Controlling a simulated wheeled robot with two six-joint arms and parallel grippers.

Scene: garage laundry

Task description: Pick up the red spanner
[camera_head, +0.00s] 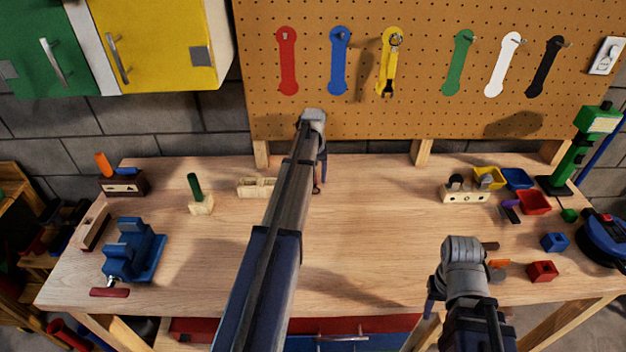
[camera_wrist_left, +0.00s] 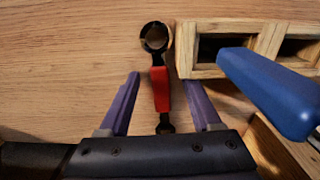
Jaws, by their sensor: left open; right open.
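The red spanner (camera_wrist_left: 162,90), with dark ends, lies on the wooden bench in the left wrist view, its ring end pointing away. My left gripper (camera_wrist_left: 160,82) is open, with one purple finger on each side of the spanner; I see a gap on the left, and on the right I cannot tell whether it touches. In the head view my left gripper (camera_head: 322,168) points down at the bench, and a small part of the spanner (camera_head: 317,189) shows below it. My right gripper (camera_head: 436,298) is open and empty over the front right of the bench.
A wooden box (camera_wrist_left: 187,55) with compartments stands close right of the spanner, and a blue object (camera_wrist_left: 265,92) juts over it. A blue vise (camera_head: 135,250) stands at left. Coloured bins (camera_head: 533,202) stand at right. A pegboard (camera_head: 420,95) with tool shapes rises behind.

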